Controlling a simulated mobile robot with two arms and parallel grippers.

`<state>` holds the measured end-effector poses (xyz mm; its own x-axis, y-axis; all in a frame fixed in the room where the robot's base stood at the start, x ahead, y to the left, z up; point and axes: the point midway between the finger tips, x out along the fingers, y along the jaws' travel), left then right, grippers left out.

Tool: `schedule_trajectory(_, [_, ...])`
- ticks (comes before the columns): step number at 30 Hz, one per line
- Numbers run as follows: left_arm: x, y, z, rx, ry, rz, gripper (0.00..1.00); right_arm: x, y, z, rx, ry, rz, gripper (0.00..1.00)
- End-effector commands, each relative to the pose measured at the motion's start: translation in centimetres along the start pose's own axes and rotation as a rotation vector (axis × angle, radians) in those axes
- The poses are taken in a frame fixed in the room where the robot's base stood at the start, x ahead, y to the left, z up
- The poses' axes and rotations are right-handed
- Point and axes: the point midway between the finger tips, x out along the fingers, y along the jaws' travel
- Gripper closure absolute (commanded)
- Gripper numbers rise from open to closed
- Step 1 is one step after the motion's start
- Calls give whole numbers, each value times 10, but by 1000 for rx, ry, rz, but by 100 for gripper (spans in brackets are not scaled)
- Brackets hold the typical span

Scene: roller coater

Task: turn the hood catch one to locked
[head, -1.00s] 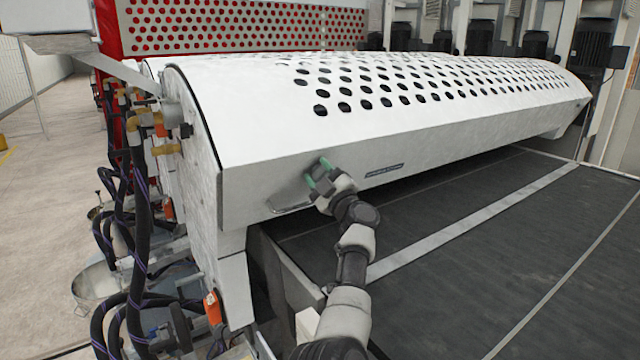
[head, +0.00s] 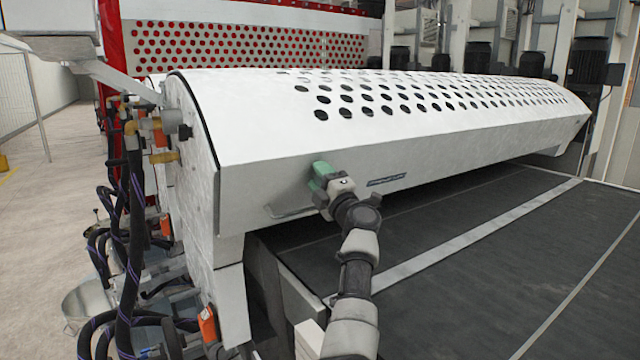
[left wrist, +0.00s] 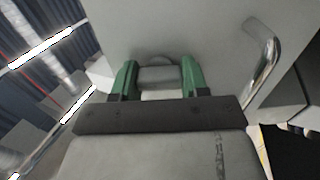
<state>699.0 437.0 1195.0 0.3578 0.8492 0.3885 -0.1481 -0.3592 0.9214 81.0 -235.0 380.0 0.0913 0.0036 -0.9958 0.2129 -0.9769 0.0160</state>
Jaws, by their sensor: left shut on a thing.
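The white perforated hood (head: 300,150) spans the roller coater, and my left gripper (head: 322,172) is at its front face, just right of a bar handle (head: 290,212). In the left wrist view, the green fingertips of my left gripper (left wrist: 160,80) stand on either side of a small grey catch (left wrist: 158,76) on the hood face. The gripper is shut on this catch. In the head view the catch is hidden behind the gripper, and I cannot read its locked or unlocked position. My right gripper is not in view.
The metal handle (left wrist: 268,62) is close beside the gripper in the left wrist view. A dark conveyor belt (head: 480,260) lies below and right of the hood. Black hoses (head: 130,230) and orange fittings hang at the hood's left end.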

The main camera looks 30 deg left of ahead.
Motion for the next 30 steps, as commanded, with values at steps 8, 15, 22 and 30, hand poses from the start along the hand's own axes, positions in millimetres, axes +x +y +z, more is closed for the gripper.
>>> schedule_trajectory(8, [-1,-2,0,-18,-1,-3,79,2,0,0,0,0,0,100])
schedule_trajectory(15, [-1,-2,0,-18,-1,-3,79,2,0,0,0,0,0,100])
schedule_trajectory(22, [0,-1,0,-16,-1,-2,30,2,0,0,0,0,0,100])
schedule_trajectory(30, [-1,-1,0,-16,0,-1,30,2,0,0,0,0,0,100])
